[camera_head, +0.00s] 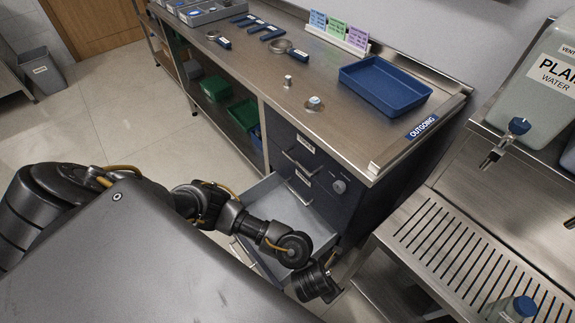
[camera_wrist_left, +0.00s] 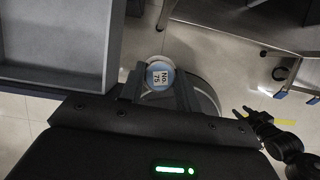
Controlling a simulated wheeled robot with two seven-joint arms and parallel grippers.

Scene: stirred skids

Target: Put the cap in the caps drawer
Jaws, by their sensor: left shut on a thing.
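The cap is a small round piece with a pale rim and a blue and white label reading "No. 75" (camera_wrist_left: 160,75). It sits between the fingers of my left gripper (camera_wrist_left: 158,90), which is shut on it. In the head view my left gripper (camera_head: 331,263) is just right of an open grey drawer (camera_head: 318,226) below the counter. In the left wrist view the drawer (camera_wrist_left: 110,50) is at the upper left, beside the cap, and its visible floor is empty. Drawer labels are too small to read. My right gripper (camera_wrist_left: 240,112) shows at the right, empty with fingers apart.
Closed drawers (camera_head: 296,147) are above the open one. A slatted steel stand (camera_head: 440,245) is close on the right.

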